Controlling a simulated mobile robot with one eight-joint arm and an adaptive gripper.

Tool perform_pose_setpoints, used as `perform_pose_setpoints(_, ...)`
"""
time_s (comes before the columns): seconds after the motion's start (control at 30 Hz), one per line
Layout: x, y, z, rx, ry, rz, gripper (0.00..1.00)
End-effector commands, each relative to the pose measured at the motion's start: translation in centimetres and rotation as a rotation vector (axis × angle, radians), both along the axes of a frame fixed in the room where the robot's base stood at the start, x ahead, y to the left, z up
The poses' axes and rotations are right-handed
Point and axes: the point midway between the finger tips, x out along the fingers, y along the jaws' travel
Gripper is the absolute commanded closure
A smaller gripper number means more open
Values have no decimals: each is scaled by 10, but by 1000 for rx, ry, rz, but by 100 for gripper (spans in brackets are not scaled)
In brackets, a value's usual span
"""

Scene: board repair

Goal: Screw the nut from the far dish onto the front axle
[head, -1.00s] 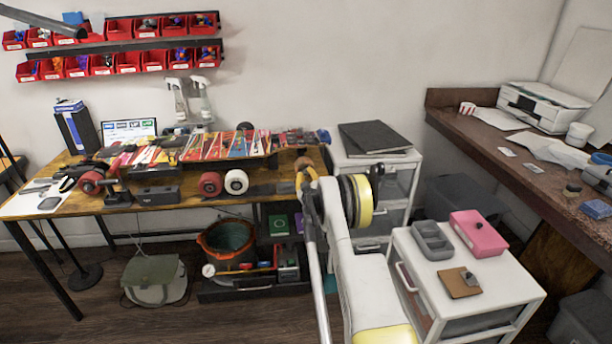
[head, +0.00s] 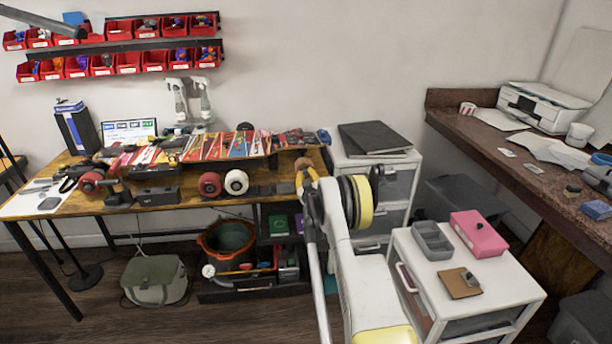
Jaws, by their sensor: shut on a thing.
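A skateboard deck with a bright graphic (head: 205,147) lies along the wooden workbench. A red wheel (head: 210,184) and a white wheel (head: 237,182) are side by side at its front edge. Another red wheel (head: 91,181) is at the left. The axle ends and any nut are too small to make out. I cannot tell which dish is the far dish. My white arm, with a yellow and black joint, rises in front of the bench's right end.
A taller drawer unit (head: 400,178) stands behind my arm. A bucket (head: 230,240) and a bag (head: 154,280) are under the bench.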

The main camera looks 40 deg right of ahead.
Motion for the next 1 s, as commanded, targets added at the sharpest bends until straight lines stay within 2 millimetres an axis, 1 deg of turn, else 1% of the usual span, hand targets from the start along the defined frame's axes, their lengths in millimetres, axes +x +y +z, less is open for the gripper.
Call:
perform_pose_setpoints(0.1, 0, 0, 0, 124, -75, 0, 100)
perform_pose_setpoints(0.27, 0, 0, 0, 241, -147, 0, 100)
perform_pose_setpoints(0.57, 0, 0, -1, 262, -160, 0, 100)
perform_pose_setpoints(0.77, 0, 0, -1, 325, -198, -1, 100)
perform_pose_setpoints(1.0, 0, 0, -1, 633, -386, 0, 100)
